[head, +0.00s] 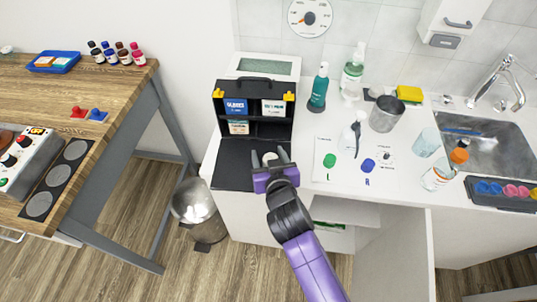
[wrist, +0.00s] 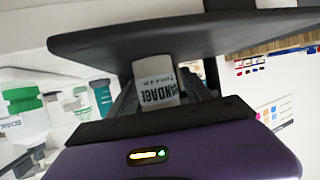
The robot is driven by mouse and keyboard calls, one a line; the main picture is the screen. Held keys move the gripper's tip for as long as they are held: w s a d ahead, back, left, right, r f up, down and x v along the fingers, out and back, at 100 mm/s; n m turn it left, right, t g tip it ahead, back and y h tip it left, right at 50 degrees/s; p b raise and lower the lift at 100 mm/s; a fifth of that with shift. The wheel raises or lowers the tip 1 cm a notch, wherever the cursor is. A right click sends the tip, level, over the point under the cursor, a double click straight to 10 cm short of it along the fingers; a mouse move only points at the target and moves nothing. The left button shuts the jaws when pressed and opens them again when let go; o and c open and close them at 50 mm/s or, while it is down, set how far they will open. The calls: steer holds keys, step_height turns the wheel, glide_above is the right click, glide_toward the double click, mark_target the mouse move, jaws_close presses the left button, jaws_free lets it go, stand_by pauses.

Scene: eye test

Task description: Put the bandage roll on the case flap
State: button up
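The bandage roll (head: 269,157) is small and white and lies at the right side of the case flap (head: 236,172), a flat black panel in front of the open black case (head: 254,128). My gripper (head: 270,160) is over the right edge of the flap, its fingers on either side of the roll. In the head view a gap shows between roll and fingers, so it looks open. In the wrist view the roll (wrist: 156,82), lettered as a bandage, is between the dark fingers, against the dark slab (wrist: 200,35). Whether it touches the slab is hard to tell.
A white sheet with green and blue caps (head: 345,175) lies right of my gripper. Bottles (head: 319,87), a metal cup (head: 386,114) and a sink (head: 480,140) stand farther right. A metal bin (head: 199,208) is on the floor at left. An open cabinet door (head: 395,255) is below.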

steer(key=shift+r, duration=0.1)
steer(key=v, duration=1.2)
steer(key=shift+b, duration=0.4)
steer(key=s+d+f, duration=0.1)
steer(key=s+d, duration=0.3)
steer(key=s, duration=0.4)
steer(key=s+d+f, duration=0.2)
steer(key=s+d, duration=0.2)
steer(key=s, duration=0.3)
steer(key=s+d+r, duration=0.2)
steer(key=s+r, duration=0.1)
steer(key=s, duration=0.2)
steer(key=s+d+r+m+t+h, duration=0.1)
steer(key=s+d+r, duration=0.2)
steer(key=s, duration=0.2)
steer(key=s+d+r+h, duration=0.1)
steer(key=s+d+r, duration=0.2)
steer(key=s, duration=0.2)
steer(key=shift+s+d+m, duration=0.2)
steer(key=shift+s+m, duration=0.1)
steer(key=shift+m, duration=0.1)
steer(key=shift+r, duration=0.1)
